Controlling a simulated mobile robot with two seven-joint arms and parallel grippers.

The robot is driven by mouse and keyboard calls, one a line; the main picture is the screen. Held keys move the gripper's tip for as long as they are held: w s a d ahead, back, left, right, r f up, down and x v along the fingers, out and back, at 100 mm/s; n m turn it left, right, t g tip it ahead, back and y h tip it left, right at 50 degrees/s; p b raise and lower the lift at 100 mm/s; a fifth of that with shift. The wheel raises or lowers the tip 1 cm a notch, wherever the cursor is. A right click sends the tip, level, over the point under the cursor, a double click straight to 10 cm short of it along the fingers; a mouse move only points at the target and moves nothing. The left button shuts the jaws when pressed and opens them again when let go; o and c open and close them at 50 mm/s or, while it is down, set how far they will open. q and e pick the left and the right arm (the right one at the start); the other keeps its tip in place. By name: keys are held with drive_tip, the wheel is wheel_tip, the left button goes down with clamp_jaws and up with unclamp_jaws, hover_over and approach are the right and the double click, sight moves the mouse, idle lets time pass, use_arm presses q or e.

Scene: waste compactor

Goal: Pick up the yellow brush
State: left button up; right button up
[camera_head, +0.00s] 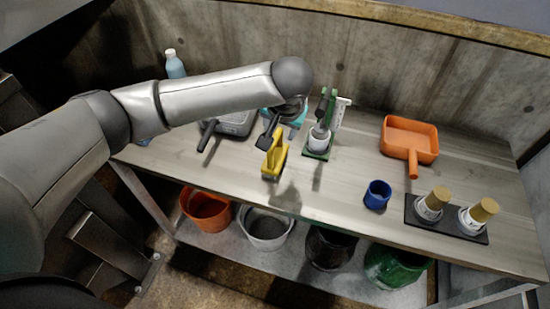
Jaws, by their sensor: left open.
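The yellow brush (276,157) stands on the wooden table, left of its middle and close to the front edge. My left arm reaches in from the left, and my left gripper (270,134) hangs at the top of the brush. The fingers are small and dark here, and the gripper is open. I cannot tell whether the fingers touch the brush or only sit beside it. My right gripper is not in view.
A green-based holder with a white cup (318,141) stands just right of the brush. A grey dustpan (236,124) lies behind left. An orange dustpan (411,137), a blue cup (377,195) and a dark tray (449,222) with two canisters stand right. Buckets (206,211) sit below.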

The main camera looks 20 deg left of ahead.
use_arm(q)
drive_tip(key=x, duration=0.2)
drive_tip(key=b+x, duration=0.1)
drive_tip(key=x, duration=0.3)
drive_tip(key=shift+a+f, duration=0.2)
drive_tip(key=shift+a, duration=0.2)
clamp_jaws()
idle(1.1)
